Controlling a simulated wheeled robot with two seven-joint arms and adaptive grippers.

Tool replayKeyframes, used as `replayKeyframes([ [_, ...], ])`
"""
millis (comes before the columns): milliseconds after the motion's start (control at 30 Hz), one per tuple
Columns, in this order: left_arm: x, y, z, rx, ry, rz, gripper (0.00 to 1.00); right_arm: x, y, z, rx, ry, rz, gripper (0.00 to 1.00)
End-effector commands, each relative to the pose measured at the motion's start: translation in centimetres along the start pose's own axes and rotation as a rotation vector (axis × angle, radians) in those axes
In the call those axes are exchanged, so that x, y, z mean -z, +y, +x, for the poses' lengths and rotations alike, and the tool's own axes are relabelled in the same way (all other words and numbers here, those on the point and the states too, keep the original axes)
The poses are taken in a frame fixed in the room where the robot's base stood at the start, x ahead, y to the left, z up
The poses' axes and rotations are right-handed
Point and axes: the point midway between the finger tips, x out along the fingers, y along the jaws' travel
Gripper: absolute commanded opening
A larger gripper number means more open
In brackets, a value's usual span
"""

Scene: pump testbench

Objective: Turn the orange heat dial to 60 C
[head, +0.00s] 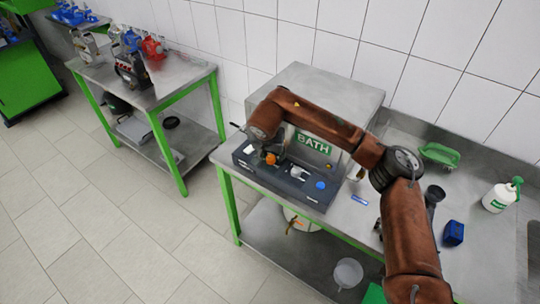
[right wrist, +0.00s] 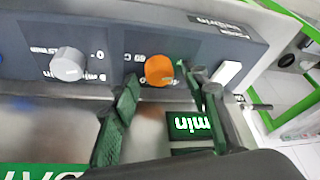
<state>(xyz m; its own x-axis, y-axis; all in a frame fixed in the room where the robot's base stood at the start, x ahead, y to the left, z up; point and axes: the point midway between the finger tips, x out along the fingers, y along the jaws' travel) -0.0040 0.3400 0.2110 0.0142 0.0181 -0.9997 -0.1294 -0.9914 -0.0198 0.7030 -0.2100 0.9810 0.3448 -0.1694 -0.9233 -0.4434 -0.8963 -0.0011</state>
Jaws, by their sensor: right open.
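The orange heat dial (head: 270,158) is on the dark control panel (head: 245,153) at the front of the bath. In the right wrist view the dial (right wrist: 159,70) shows upright on the panel face, with small upside-down lettering left of it that I cannot read surely. My right gripper (head: 264,149) is at the dial. Its two dark green fingers (right wrist: 160,80) are open, one on each side of the dial in the picture. I cannot tell whether either finger touches it. My left gripper is not in view.
A grey knob (right wrist: 68,63) and a white switch (right wrist: 227,72) flank the dial. A lit green display (right wrist: 193,123) is close to the right finger. The metal bath (head: 325,90) stands behind the panel.

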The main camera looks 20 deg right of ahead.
Motion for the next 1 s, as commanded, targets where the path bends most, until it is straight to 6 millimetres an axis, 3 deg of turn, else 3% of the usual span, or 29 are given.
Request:
replayKeyframes([
  [167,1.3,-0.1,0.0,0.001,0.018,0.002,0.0,0.0,0.0,0.0,-0.001,0.0,0.0,0.41],
  [767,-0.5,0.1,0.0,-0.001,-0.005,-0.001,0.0,0.0,0.1,0.0,-0.001,0.001,0.001,0.0],
  [1000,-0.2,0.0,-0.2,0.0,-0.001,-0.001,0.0,0.0,0.0,-0.1,-0.008,0.0,0.019,0.0],
])
